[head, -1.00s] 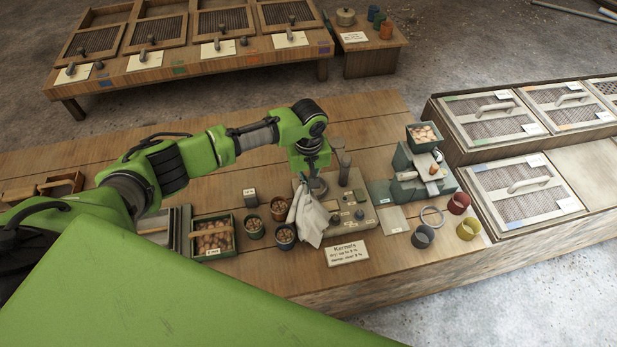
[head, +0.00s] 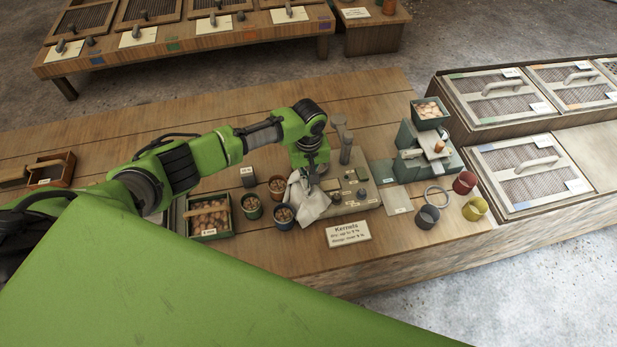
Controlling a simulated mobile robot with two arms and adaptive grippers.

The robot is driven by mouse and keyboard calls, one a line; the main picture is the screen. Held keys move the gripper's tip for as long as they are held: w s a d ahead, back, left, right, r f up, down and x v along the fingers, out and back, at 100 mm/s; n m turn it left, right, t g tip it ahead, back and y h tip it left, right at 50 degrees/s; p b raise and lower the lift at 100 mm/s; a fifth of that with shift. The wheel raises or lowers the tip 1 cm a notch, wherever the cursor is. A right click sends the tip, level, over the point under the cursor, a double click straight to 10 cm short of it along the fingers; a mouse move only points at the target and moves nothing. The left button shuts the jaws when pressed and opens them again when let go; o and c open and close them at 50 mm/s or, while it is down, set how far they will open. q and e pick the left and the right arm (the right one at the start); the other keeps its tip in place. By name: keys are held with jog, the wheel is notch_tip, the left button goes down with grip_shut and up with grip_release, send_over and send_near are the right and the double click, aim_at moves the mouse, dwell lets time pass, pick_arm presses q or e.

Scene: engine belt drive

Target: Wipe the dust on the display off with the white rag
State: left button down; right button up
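My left gripper (head: 310,179) comes down over the left part of a beige device (head: 368,204) with several knobs and small labels on the wooden table. It is shut on the white rag (head: 313,207), which bunches below it and drapes over the device's left end, beside a blue cup. The gripper's fingertips are mostly hidden by the wrist and cloth. The display and any dust on it cannot be made out; the rag and gripper cover that side of the device. My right gripper is not in view.
Small cups of kernels, including a blue one (head: 283,217), stand close left of the rag. A "Kernels" sign (head: 349,234) lies in front. A green scale-like machine (head: 428,158), a ring and colored cups stand to the right.

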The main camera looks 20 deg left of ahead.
pick_arm(q)
jog(key=c, duration=1.3)
grip_release()
jog(key=shift+o, duration=0.2)
jog(key=shift+f, duration=0.1)
